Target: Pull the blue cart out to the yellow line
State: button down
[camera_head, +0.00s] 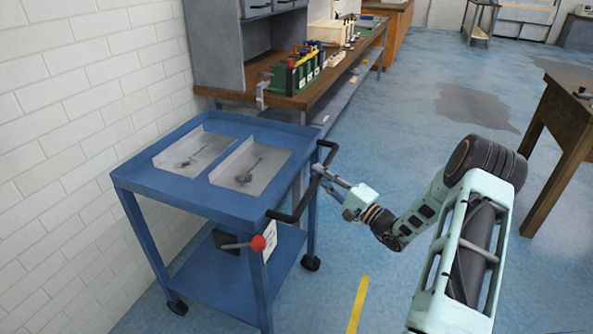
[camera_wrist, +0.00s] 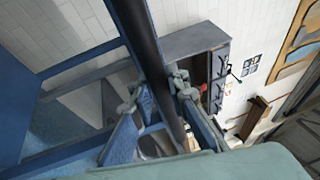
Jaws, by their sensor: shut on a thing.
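The blue cart (camera_head: 160,192) stands on casters beside the white brick wall at left in the head view. Its black handle (camera_head: 298,208) sticks out from its right end. My gripper (camera_head: 321,171) reaches it from the right and is shut on the handle bar. In the wrist view the dark bar (camera_wrist: 145,45) runs between the two fingers of my gripper (camera_wrist: 177,105). The yellow line (camera_head: 357,306) lies on the floor at the bottom of the head view, right of the cart and apart from it.
Two shallow trays (camera_head: 253,167) with small parts lie on the cart top. A red-knobbed lever (camera_head: 257,243) sticks out at its near side. A workbench (camera_head: 290,99) stands behind the cart. A wooden table (camera_head: 560,130) stands at right. The blue floor (camera_head: 400,130) between is open.

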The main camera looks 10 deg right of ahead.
jog(key=s+d+b, duration=0.2)
jog(key=s+d, duration=0.5)
jog(key=d, duration=0.3)
jog(key=s+d+b, duration=0.2)
jog(key=s+d, duration=0.6)
jog(key=d, duration=0.3)
jog(key=shift+s, duration=0.25)
jog(key=c, duration=1.8)
grip_release()
jog(key=shift+c, duration=0.2)
jog(key=shift+d, duration=0.1)
jog(key=v, duration=1.2)
